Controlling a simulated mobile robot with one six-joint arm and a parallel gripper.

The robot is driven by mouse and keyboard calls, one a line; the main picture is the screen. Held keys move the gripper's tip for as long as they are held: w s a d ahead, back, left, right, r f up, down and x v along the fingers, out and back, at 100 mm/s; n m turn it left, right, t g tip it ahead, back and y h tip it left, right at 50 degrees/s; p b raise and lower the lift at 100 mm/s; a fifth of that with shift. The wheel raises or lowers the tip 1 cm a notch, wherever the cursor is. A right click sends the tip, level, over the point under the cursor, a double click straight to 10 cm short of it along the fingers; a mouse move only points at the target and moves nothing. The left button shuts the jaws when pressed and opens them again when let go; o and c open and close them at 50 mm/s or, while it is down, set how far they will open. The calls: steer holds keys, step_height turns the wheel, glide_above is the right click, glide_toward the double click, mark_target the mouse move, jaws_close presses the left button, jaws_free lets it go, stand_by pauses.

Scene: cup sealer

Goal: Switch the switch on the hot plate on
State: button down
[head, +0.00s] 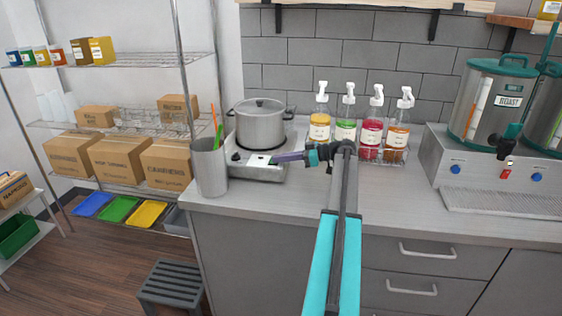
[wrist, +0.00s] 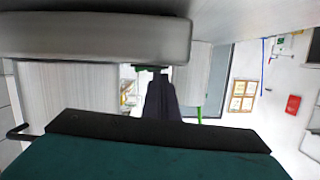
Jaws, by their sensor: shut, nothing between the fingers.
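The hot plate (head: 262,174) is a silver unit on the counter's left end with a lidded steel pot (head: 260,124) on top. Its front shows a black knob (head: 236,157) and a small pale panel (head: 257,160). I cannot make out the switch or its position; my gripper may cover it. My gripper (head: 273,160) reaches in from the right, with its purple fingers shut and empty at the hot plate's front, close to the panel. I cannot tell whether they touch it. In the wrist view the dark fingers (wrist: 157,76) are together, pointing toward a large grey body at the top.
A steel cup (head: 209,170) with straws stands just left of the hot plate. Several pump bottles (head: 345,130) in a rack stand right of it, behind my arm. A drink dispenser (head: 490,100) is farther right. The front counter (head: 310,192) is largely clear.

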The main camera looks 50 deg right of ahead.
steer(key=shift+r, duration=0.15)
steer(key=shift+a+r, duration=0.15)
steer(key=shift+r, duration=0.35)
steer(key=r, duration=0.2)
steer(key=shift+s+r+b, duration=0.25)
steer(key=shift+r+b, duration=0.15)
steer(key=b+v, duration=0.3)
steer(key=v, duration=0.6)
steer(key=shift+s, duration=0.45)
steer(key=shift+r, duration=0.1)
